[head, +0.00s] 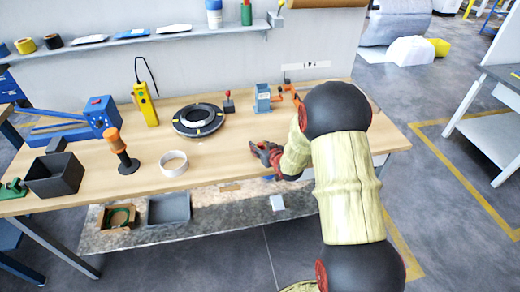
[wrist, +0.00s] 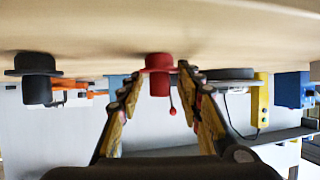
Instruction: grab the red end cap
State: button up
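The red end cap (wrist: 158,80) is in the middle of the wrist view, which shows the scene upside down. My gripper (wrist: 160,74) is open, with one finger on each side of the cap in the picture. How deep the cap is between the fingertips, I cannot tell. In the head view my gripper (head: 264,151) is low at the table's front right part, and I cannot make out the cap separately there.
A black end cap (wrist: 38,88) stands to the left in the wrist view. A dark coil ring (head: 198,119), a red-knobbed lever (head: 228,101), a blue-grey vise-like device (head: 262,98), a white ring (head: 174,163) and an orange-handled tool (head: 119,146) stand on the table.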

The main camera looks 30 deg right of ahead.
jog(key=c, duration=0.5)
jog(key=shift+c, duration=0.2)
